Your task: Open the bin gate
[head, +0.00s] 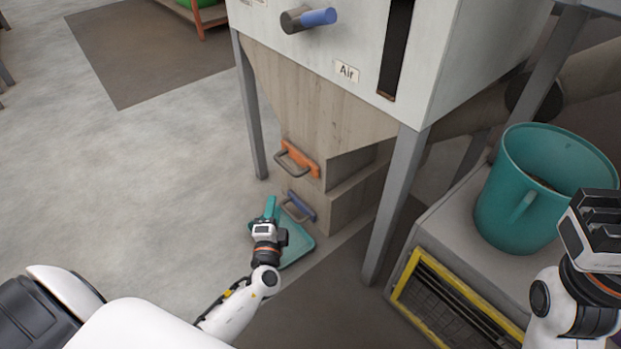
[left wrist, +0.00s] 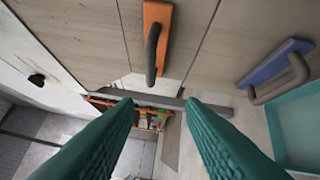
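The machine's lower chute carries an orange gate plate with a dark bar handle (head: 299,160). Below it is a blue plate with a similar handle (head: 301,206). My left gripper (head: 270,206) is low beside the blue plate, its teal fingers pointing up in the head view. In the left wrist view its fingers (left wrist: 160,103) are apart with nothing between them. The orange handle (left wrist: 153,45) is ahead of the gap and the blue handle (left wrist: 277,72) is to the right; neither is touched. My right gripper (head: 601,212) is at the right edge; its finger opening is unclear.
A teal tray (head: 297,248) lies on the floor below the chute, partly behind my left gripper. A teal bucket (head: 515,215) stands on a grey box with a yellow-framed grille. Grey machine legs (head: 392,205) flank the chute.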

